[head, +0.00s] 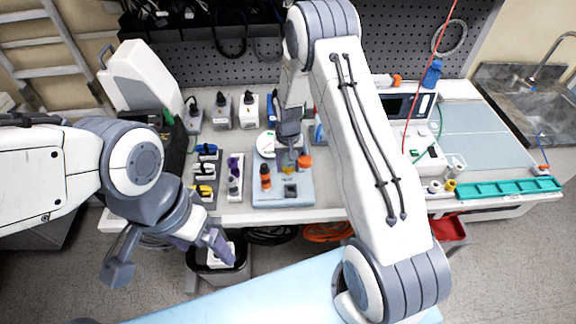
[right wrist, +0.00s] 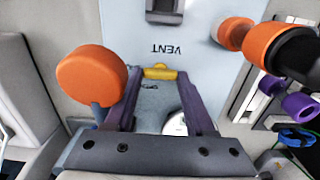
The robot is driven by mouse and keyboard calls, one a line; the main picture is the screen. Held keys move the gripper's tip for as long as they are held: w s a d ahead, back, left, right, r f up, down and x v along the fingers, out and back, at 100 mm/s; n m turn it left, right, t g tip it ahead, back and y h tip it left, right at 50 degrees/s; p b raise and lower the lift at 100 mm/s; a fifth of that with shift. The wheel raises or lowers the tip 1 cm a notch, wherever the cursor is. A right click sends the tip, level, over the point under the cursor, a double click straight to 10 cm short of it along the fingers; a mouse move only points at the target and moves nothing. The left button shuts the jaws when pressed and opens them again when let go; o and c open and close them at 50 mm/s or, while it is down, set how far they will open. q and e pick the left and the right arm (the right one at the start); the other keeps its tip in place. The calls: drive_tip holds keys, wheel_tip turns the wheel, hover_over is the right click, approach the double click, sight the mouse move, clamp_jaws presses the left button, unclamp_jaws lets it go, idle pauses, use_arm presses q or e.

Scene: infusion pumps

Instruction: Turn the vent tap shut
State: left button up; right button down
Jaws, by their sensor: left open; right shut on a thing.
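The vent tap's yellow handle (right wrist: 160,73) is between the fingertips of my right gripper (right wrist: 159,80), which is shut on it. The handle lies crosswise from finger to finger beside the printed word VENT, which appears upside down in the right wrist view. In the head view my right gripper (head: 288,166) reaches down onto the light blue board (head: 262,198), and its fingers mostly hide the tap. My left gripper (head: 170,260) is open and empty, low at the left, in front of the bench.
A large orange knob (right wrist: 92,77) stands close beside my right gripper. An orange-and-black part (head: 265,172) is on the board's other side. Racks with yellow, blue and purple pieces (head: 204,190) stand left of the board. A bin (head: 215,272) is below my left gripper.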

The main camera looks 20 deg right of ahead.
sight(288, 168)
drive_tip(key=shift+s, duration=0.1)
idle(0.3)
drive_tip(key=c, duration=0.5)
unclamp_jaws()
drive_tip(key=shift+s, duration=0.1)
wheel_tip(288, 168, up, 8)
drive_tip(key=p, duration=0.5)
drive_tip(key=shift+p, duration=0.3)
drive_tip(key=shift+w, duration=0.2)
